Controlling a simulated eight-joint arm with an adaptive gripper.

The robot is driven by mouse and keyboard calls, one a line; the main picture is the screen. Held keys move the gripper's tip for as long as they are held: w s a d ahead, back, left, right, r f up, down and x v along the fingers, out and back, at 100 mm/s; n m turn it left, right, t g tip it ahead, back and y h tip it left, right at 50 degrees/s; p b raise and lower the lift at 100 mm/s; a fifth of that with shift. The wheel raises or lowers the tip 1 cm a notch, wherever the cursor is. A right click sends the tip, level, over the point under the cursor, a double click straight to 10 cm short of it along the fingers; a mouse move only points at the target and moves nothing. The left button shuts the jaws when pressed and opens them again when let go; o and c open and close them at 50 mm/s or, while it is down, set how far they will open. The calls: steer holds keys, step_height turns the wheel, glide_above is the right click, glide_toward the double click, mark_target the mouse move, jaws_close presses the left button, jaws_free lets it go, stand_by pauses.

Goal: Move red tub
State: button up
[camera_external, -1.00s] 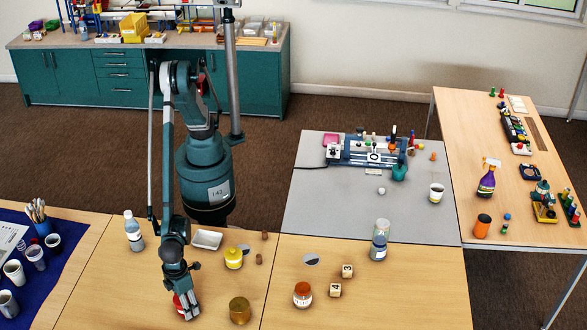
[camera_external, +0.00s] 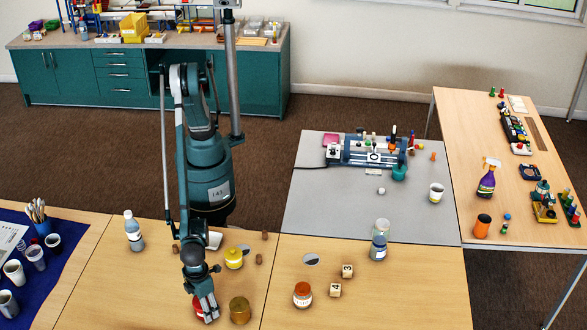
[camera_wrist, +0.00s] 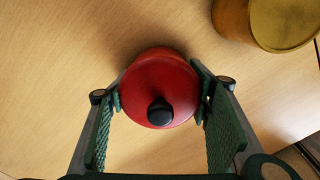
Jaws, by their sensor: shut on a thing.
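The red tub (camera_external: 198,306) has a round red lid with a black knob and sits between the fingers of my gripper (camera_external: 207,307) in the external view. In the wrist view the red tub (camera_wrist: 150,75) is held between the two green pads of my gripper (camera_wrist: 160,98), one on each side. My gripper is shut on the tub. I cannot tell whether its base touches the table. Part of the tub is hidden behind my fingers.
A brass-coloured tub (camera_external: 240,311) stands close to the right; it also shows in the wrist view (camera_wrist: 285,22). A yellow tub (camera_external: 233,259) stands behind. An orange-red jar (camera_external: 302,295) and number cubes (camera_external: 335,290) lie further right.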

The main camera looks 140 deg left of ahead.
steer(key=shift+w+a, duration=0.15)
steer(key=o, duration=1.2)
steer(key=shift+r, duration=6)
steer(key=shift+a, duration=0.1)
